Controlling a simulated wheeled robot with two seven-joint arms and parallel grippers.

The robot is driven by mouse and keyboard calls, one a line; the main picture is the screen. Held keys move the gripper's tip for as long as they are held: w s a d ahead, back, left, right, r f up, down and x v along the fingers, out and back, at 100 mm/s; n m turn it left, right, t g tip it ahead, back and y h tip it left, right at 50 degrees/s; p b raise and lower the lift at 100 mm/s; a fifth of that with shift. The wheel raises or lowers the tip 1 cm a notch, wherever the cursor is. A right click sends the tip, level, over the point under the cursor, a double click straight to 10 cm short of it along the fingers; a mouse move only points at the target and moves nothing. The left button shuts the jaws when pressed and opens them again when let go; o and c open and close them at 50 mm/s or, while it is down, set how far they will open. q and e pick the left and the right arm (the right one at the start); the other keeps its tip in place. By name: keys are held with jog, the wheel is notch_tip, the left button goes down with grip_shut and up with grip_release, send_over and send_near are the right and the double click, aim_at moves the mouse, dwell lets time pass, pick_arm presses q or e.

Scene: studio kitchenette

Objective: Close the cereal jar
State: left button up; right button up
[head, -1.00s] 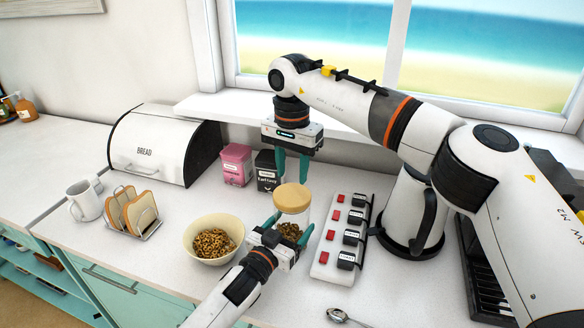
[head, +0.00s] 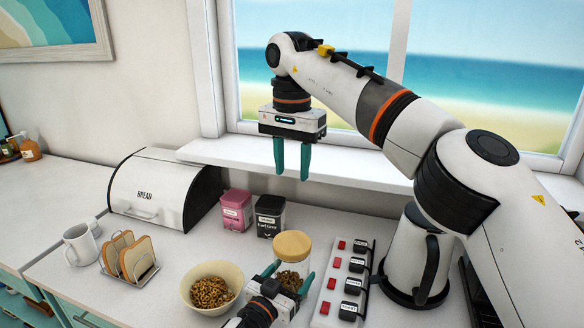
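The cereal jar (head: 294,268) is a clear glass jar with brown cereal in its lower part. It stands upright on the counter. Its round wooden lid (head: 292,245) sits on top and looks level; whether it is fully seated I cannot tell. My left gripper (head: 288,281) has its teal fingers on both sides of the jar and seems to grip it low down. My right gripper (head: 291,168) is well above the lid, pointing down, with its teal fingers apart and nothing between them.
A bowl of cereal rings (head: 212,288) is left of the jar. A white switch strip (head: 343,290) is close on its right, with a white kettle (head: 412,255) beyond. A pink tin (head: 236,210) and a black tin (head: 270,215) stand behind. A toast rack (head: 150,270) is farther left.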

pick_arm(q)
jog(key=o, duration=1.5)
jog(key=shift+c, duration=0.2)
jog(key=b+v, duration=0.1)
jog(key=v, duration=0.9)
jog(key=shift+s+a+f, duration=0.2)
jog(key=shift+s, duration=0.1)
jog(key=shift+s+a+r, duration=0.1)
jog(key=shift+s+a, duration=0.25)
jog(key=shift+s, duration=0.2)
